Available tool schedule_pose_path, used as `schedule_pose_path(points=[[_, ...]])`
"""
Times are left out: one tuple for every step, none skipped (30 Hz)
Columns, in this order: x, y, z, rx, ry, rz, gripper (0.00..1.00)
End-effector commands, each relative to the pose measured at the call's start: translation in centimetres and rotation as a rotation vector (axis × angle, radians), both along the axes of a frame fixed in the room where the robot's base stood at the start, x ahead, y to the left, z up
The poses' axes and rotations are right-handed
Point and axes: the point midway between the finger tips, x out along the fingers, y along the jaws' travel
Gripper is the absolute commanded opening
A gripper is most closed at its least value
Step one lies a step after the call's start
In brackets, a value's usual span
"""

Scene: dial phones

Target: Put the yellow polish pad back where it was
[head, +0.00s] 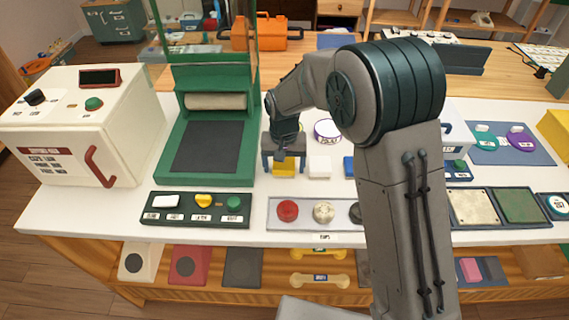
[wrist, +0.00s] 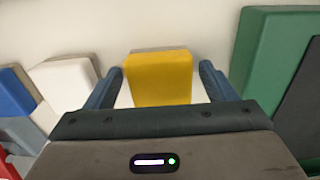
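The yellow polish pad (head: 284,169) lies on the white counter, just right of the green press frame and left of a white pad (head: 320,166). My gripper (head: 284,158) points down over it. In the wrist view the yellow pad (wrist: 160,78) sits between my two spread fingers, with a narrow gap showing on each side. My gripper (wrist: 161,72) is open and no grip on the pad shows. The pad's near edge is hidden by the gripper body in the wrist view.
The green press (head: 213,145) stands close on the left. A blue pad (head: 349,166) is beyond the white one, partly behind my arm. In front are a grey tray of caps (head: 256,212) and a dark tray (head: 160,218) with coloured pieces. A white cabinet (head: 75,125) stands far left.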

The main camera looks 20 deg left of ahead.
Motion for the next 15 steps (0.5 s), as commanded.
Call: schedule_pose_path(points=[[0.0, 0.0, 0.0, 0.000, 0.000, 0.000, 0.78], [0.0, 0.0, 0.0, 0.000, 0.000, 0.000, 0.78], [0.0, 0.0, 0.0, 0.000, 0.000, 0.000, 0.78], [0.0, 0.0, 0.0, 0.000, 0.000, 0.000, 0.78], [0.0, 0.0, 0.0, 0.000, 0.000, 0.000, 0.78], [0.0, 0.0, 0.1, 0.000, 0.000, 0.000, 0.78], [0.0, 0.0, 0.2, 0.000, 0.000, 0.000, 0.78], [0.0, 0.0, 0.4, 0.000, 0.000, 0.000, 0.78], [0.0, 0.0, 0.7, 0.000, -0.001, 0.000, 0.78], [0.1, 0.0, 1.0, 0.001, -0.002, 0.000, 0.78], [0.1, 0.0, 1.4, 0.003, -0.002, 0.000, 0.78], [0.1, 0.0, 2.1, 0.003, -0.004, 0.000, 0.78], [0.1, 0.0, 2.7, 0.003, -0.004, 0.000, 0.78], [0.1, 0.0, 3.3, 0.003, -0.005, 0.000, 0.78], [0.1, 0.0, 4.2, 0.003, -0.005, 0.000, 0.78]])
